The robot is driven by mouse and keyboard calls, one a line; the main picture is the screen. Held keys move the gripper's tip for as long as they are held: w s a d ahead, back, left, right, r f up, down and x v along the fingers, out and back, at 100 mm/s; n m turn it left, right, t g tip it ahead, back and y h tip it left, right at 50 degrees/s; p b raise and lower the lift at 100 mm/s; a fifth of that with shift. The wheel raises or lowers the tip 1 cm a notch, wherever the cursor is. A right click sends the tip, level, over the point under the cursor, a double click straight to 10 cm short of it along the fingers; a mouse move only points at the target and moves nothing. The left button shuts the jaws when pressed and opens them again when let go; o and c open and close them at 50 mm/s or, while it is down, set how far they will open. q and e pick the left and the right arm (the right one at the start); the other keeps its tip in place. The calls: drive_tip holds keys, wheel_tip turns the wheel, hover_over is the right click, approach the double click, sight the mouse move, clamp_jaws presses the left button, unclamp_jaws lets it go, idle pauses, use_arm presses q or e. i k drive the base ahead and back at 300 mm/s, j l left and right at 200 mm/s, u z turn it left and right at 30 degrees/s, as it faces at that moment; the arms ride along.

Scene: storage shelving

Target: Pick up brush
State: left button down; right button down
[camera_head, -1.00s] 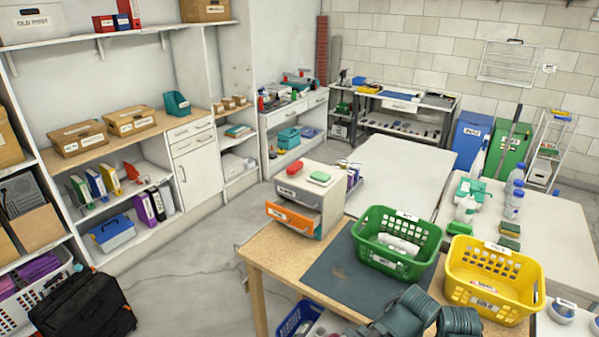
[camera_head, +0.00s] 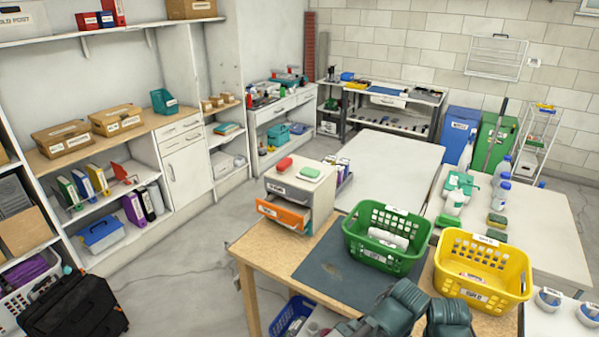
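I cannot make out a brush for certain. A small red item (camera_head: 284,164) and a small green item (camera_head: 310,172) lie on top of a drawer unit (camera_head: 285,188) whose orange drawer is pulled out; they are too small to name. A green basket (camera_head: 372,250) on the wooden table holds a white item (camera_head: 388,238). A yellow basket (camera_head: 483,285) beside it has small items inside that I cannot identify. Dark green parts of my own arms show at the bottom edge, but neither gripper is in view.
The wooden table (camera_head: 255,243) carries a dark mat (camera_head: 330,272). A blue crate (camera_head: 292,315) is below it. Behind are a white table (camera_head: 385,155) and a table (camera_head: 535,225) with bottles. Open floor (camera_head: 190,265) lies between the table and the left shelving.

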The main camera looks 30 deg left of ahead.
sight(286, 163)
drive_tip(key=i+j, duration=0.1)
drive_tip(key=j, duration=0.45)
drive_tip(key=i+j+z, duration=0.1)
drive_tip(key=j, duration=0.45)
drive_tip(key=i+j, duration=0.15)
drive_tip(key=j, duration=0.4)
